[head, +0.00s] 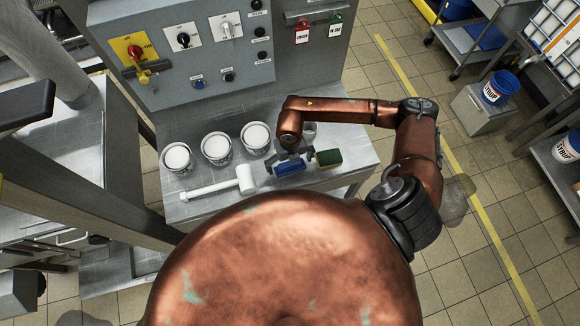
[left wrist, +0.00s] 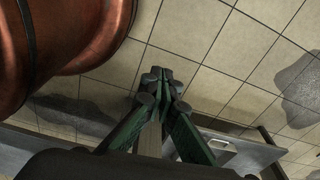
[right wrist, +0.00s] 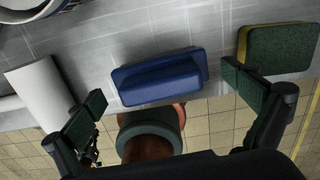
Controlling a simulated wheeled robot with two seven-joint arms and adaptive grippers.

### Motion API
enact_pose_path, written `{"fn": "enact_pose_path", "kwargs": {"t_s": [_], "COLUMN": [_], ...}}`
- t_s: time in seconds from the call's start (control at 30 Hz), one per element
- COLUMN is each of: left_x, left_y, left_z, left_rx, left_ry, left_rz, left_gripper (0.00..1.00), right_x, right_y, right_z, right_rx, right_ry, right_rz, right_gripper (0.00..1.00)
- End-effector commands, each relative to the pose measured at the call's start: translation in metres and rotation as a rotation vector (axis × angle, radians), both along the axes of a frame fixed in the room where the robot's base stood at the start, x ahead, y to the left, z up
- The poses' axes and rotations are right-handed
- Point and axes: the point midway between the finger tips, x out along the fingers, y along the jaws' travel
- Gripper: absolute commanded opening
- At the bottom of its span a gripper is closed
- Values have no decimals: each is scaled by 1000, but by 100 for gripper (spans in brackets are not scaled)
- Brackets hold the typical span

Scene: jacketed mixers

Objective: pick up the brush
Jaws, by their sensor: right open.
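The brush appears to be the blue block with a raised grip (head: 289,169), lying on the steel table in the head view. In the right wrist view the blue brush (right wrist: 158,78) lies between the two spread fingers. My right gripper (head: 291,158) is open above the brush, and its fingers look apart from it. It also shows in the right wrist view (right wrist: 165,101), empty. My left gripper (left wrist: 158,80) shows only in the left wrist view, with its fingertips together and nothing seen between them, over the tiled floor.
A green and yellow sponge (head: 328,158) lies right of the brush, close to one right finger. A white mallet (head: 222,187) lies to the left. Three white-filled containers (head: 216,148) stand behind on the steel table (head: 345,172). A control panel (head: 215,75) rises at the back.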

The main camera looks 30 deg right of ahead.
Motion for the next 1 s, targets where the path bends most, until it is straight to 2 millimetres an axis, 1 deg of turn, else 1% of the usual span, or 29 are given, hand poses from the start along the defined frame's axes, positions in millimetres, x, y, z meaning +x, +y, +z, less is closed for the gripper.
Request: {"fn": "enact_pose_path", "kwargs": {"t_s": [0.03,0.1,0.13,0.27,0.53,1.0], "left_x": [5,6,6,2,-13,-9], "left_y": [0,0,0,0,1,0], "left_z": [0,0,0,0,-1,-1], "left_rx": [-1,-1,-1,0,1,0], "left_ry": [-6,-8,-8,-2,17,12], "left_rz": [-1,-1,-1,-1,3,2], "left_gripper": [0,0,0,0,0,0], "right_x": [0,0,0,0,0,-2], "right_y": [0,0,0,0,-1,-1], "right_z": [0,0,0,0,0,-2], "right_rx": [0,0,0,0,0,0], "right_ry": [0,0,0,0,0,3], "right_rz": [0,-1,-1,-1,-2,-2], "right_gripper": [100,100,98,89,70,38]}}
